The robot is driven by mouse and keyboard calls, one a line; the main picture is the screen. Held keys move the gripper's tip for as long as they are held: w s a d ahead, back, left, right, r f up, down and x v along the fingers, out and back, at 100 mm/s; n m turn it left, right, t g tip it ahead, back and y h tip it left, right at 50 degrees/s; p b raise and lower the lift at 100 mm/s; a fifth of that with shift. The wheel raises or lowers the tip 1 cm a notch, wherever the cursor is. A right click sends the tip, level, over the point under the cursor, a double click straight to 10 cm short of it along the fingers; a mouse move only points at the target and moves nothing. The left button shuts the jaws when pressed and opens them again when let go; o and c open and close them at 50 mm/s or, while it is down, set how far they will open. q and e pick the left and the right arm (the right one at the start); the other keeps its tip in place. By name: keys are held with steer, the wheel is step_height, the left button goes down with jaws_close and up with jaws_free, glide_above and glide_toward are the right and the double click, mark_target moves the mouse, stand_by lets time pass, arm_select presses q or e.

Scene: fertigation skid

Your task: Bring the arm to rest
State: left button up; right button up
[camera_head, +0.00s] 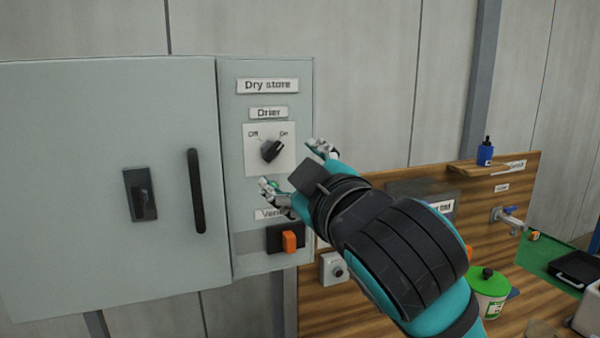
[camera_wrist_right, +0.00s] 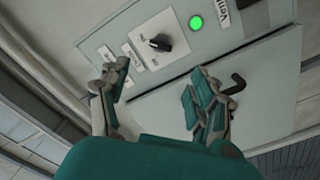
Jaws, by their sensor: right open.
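My right gripper (camera_head: 298,172) is open and empty, in front of the grey control panel (camera_head: 232,85) and just below and right of the black rotary knob (camera_head: 271,151). The knob sits on a white plate marked Off and On under the label "Drier", and its pointer is turned toward On. In the right wrist view the two spread fingers of the gripper (camera_wrist_right: 158,95) point at the panel, with the knob (camera_wrist_right: 160,43) beyond them and apart from them. A lit green lamp (camera_wrist_right: 196,22) shows beside the knob. My left gripper is not in view.
A cabinet door with a black bar handle (camera_head: 196,191) and a black latch (camera_head: 140,194) is left of the panel. An orange switch (camera_head: 289,241) is below my gripper. At right are a wooden board (camera_head: 520,195), a blue bottle (camera_head: 485,153), a tap (camera_head: 508,219) and a green-lidded pot (camera_head: 488,282).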

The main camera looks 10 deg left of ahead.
steer(key=shift+s+d, duration=0.3)
steer(key=shift+s, duration=0.1)
